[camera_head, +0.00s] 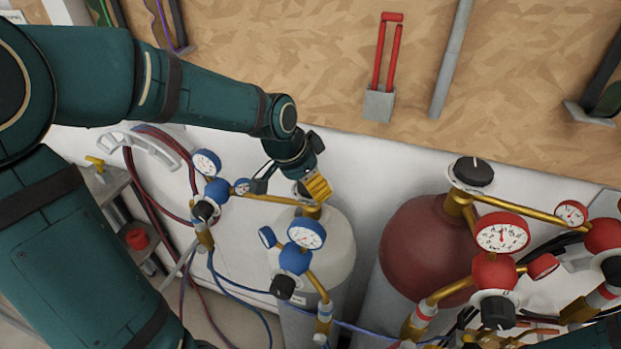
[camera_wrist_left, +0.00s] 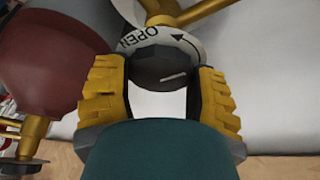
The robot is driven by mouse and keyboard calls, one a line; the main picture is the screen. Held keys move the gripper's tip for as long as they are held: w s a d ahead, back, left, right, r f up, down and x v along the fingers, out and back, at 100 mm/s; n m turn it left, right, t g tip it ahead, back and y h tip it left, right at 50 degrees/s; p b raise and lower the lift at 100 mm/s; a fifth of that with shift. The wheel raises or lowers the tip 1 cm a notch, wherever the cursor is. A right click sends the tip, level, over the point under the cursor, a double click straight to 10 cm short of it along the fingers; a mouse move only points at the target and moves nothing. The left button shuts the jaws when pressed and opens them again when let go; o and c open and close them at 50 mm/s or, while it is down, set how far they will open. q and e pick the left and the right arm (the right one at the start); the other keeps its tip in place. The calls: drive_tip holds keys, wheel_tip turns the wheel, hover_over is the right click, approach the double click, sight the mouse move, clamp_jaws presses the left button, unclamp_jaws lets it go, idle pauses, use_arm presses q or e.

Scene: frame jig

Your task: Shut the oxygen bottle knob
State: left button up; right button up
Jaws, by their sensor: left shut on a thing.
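The oxygen bottle (camera_head: 341,246) is the pale grey cylinder with blue gauges in the middle of the head view. Its black knob (camera_wrist_left: 160,68) shows in the left wrist view, with a white line on its top and a white ring (camera_wrist_left: 188,44) marked OPEN with an arrow behind it. My left gripper (camera_head: 317,189) is at the top of this bottle. Its yellow-padded fingers (camera_wrist_left: 157,92) stand on both sides of the knob and are shut on it. In the head view the gripper hides most of the knob. My right gripper is not in view.
A dark red bottle (camera_head: 420,245) with its own black knob (camera_head: 473,172) and red gauges (camera_head: 502,233) stands close on the right. Blue gauges (camera_head: 306,233), brass pipes and hoses crowd the front. A wooden board with a red-handled tool (camera_head: 388,55) is behind.

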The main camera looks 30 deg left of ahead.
use_arm(q)
drive_tip(key=m+b, duration=0.1)
drive_tip(key=m, duration=0.1)
drive_tip(key=m+g+h+b, duration=0.1)
drive_tip(key=m, duration=0.1)
drive_tip(key=m+b, duration=0.1)
drive_tip(key=shift+f+m+h, duration=0.25)
drive_tip(key=shift+m+h, duration=0.15)
drive_tip(key=m+g+b, duration=0.1)
drive_tip(key=m+b, duration=0.1)
drive_tip(key=m, duration=0.1)
drive_tip(key=shift+w+a+m+g, duration=0.1)
drive_tip(key=shift+m+g, duration=0.2)
drive_tip(key=shift+g, duration=0.1)
drive_tip(key=shift+m+g+h, duration=0.3)
drive_tip(key=shift+m+h, duration=0.1)
drive_tip(key=shift+m, duration=0.5)
drive_tip(key=m+g, duration=0.1)
drive_tip(key=m, duration=0.1)
drive_tip(key=shift+w+r+m+b, duration=0.1)
drive_tip(key=shift+m+b, duration=0.2)
drive_tip(key=shift+m, duration=0.1)
drive_tip(key=m+g, duration=0.1)
drive_tip(key=m, duration=0.1)
drive_tip(key=m+g+p, duration=0.1)
drive_tip(key=m, duration=0.2)
drive_tip(key=shift+y, duration=0.3)
drive_tip(key=shift+m, duration=0.3)
drive_tip(key=o, duration=1.3)
drive_tip(key=shift+w, duration=0.1)
